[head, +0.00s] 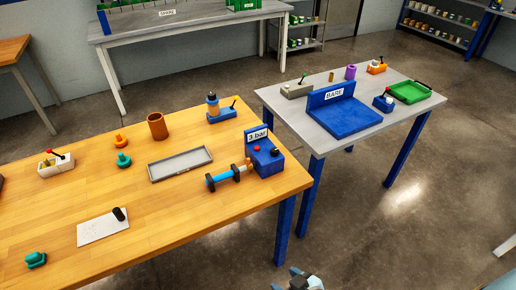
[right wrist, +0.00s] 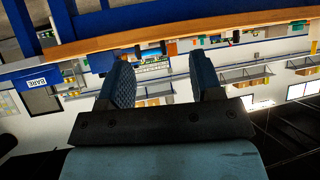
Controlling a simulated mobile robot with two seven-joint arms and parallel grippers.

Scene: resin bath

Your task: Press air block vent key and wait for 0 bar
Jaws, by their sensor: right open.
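The air block (head: 265,160) is a blue box at the right end of the wooden table in the head view. Its upright sign (head: 257,136) reads 3 bar. Two small knobs show on it, a red one (head: 257,148) and a darker one (head: 275,152); I cannot tell which is the vent key. A blue and orange cylinder with dark ends (head: 229,176) lies against its left side. My right gripper (head: 299,279) is at the bottom edge, off the table and well below the block. In the right wrist view its two fingers (right wrist: 164,85) are apart with nothing between them. My left gripper is out of view.
The wooden table (head: 180,225) also holds a grey tray (head: 180,164), a brown cup (head: 157,126), a bottle on a blue base (head: 213,107) and a white plate (head: 103,228). A grey table (head: 290,113) with a blue BARE stand (head: 345,117) is behind right. Floor between is clear.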

